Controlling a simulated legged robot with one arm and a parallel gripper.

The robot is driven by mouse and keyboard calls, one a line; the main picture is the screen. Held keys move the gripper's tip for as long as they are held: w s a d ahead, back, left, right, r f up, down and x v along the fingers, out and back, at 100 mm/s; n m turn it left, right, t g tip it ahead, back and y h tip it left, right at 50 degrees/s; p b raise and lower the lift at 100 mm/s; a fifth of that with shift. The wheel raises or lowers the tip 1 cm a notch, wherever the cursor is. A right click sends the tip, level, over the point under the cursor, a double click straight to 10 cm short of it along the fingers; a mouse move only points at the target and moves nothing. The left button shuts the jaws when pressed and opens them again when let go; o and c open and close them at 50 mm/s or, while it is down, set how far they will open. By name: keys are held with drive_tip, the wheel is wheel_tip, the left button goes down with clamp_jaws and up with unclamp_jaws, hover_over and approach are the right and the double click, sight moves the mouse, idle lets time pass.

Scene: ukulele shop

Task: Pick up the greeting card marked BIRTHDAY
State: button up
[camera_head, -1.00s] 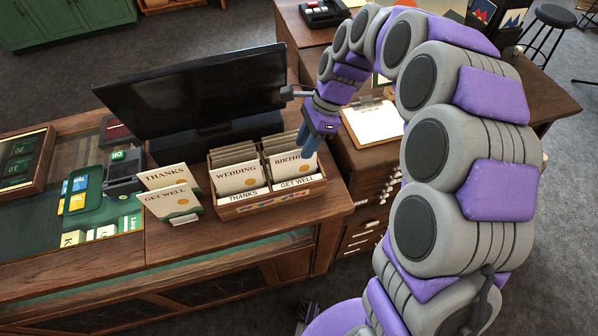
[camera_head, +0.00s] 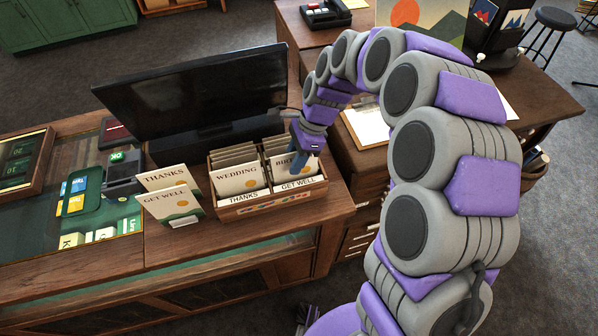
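The card marked BIRTHDAY (camera_head: 283,171) stands at the front of the right compartment of a wooden card box (camera_head: 240,209). Only the first letters of its word show; my gripper covers the rest. A card marked WEDDING (camera_head: 238,180) stands in the left compartment.
A stand with THANKS (camera_head: 166,177) and GET WELL (camera_head: 171,203) cards is left of the box. A black monitor (camera_head: 190,90) stands close behind the box. A card terminal (camera_head: 123,178) is further left. A clipboard (camera_head: 367,126) lies to the right.

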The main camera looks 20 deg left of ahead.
drive_tip(key=shift+a+f, duration=0.25)
drive_tip(key=shift+a, duration=0.65)
drive_tip(key=shift+d+r+p, duration=0.1)
drive_tip(key=shift+d+p, duration=0.25)
drive_tip(key=shift+d, duration=0.65)
drive_tip(key=shift+a, duration=0.5)
drive_tip(key=shift+c, duration=0.9)
drive_tip(key=shift+a+f, duration=0.2)
drive_tip(key=shift+a, duration=0.2)
drive_tip(key=c, duration=0.3)
drive_tip(key=shift+d, duration=0.15)
drive_tip(key=shift+c, duration=0.7)
drive_tip(key=shift+d+r, duration=0.1)
drive_tip(key=shift+d, duration=0.4)
clamp_jaws()
drive_tip(key=shift+a, duration=0.15)
